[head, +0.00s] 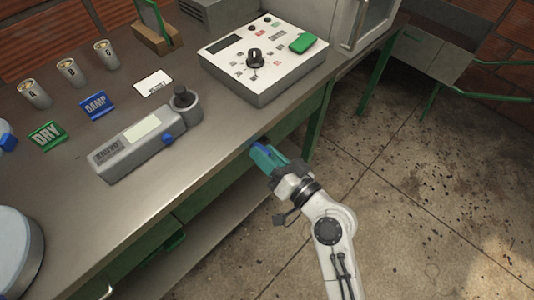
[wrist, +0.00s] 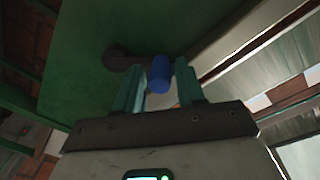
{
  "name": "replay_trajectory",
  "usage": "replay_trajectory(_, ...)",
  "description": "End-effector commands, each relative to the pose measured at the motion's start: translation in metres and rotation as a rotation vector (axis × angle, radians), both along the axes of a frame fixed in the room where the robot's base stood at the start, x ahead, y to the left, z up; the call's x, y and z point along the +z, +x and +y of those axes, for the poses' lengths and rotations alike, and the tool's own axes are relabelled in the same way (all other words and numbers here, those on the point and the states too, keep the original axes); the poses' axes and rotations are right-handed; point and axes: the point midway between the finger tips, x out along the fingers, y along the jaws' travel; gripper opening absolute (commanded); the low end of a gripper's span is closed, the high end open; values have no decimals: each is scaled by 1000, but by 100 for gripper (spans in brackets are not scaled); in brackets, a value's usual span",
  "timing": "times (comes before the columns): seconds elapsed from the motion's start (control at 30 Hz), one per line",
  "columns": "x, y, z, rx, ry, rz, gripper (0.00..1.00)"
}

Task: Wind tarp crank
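The crank shows in the wrist view as a short blue handle (wrist: 159,74) and a dark round hub (wrist: 120,58) on a green panel (wrist: 90,40). My gripper (wrist: 160,82) has two teal fingers, one on each side of the blue handle. The fingers stand apart, with narrow gaps seeming to show beside the handle. In the head view my gripper (head: 264,152) is at the bench's front edge, below the top, with a bit of the blue handle (head: 260,147) at its tips. The hub is hidden there.
The metal bench (head: 215,160) carries a control box (head: 264,62), a grey handheld meter (head: 148,138), labelled cups (head: 70,72) and DRY and DAMP signs (head: 95,106). A green-framed chute (head: 432,50) stands at the back right.

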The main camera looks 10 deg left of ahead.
Motion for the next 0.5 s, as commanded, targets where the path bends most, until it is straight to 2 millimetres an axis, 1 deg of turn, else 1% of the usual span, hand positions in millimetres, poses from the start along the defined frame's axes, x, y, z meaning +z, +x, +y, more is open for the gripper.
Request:
replay_trajectory(0.03,0,0,0,0,0,0,33)
replay_trajectory(0.07,0,0,0,0,0,0,30)
replay_trajectory(0.37,0,0,0,0,0,0,2)
replay_trajectory(0.4,0,0,0,0,0,0,0)
replay_trajectory(0.5,0,0,0,0,0,0,0)
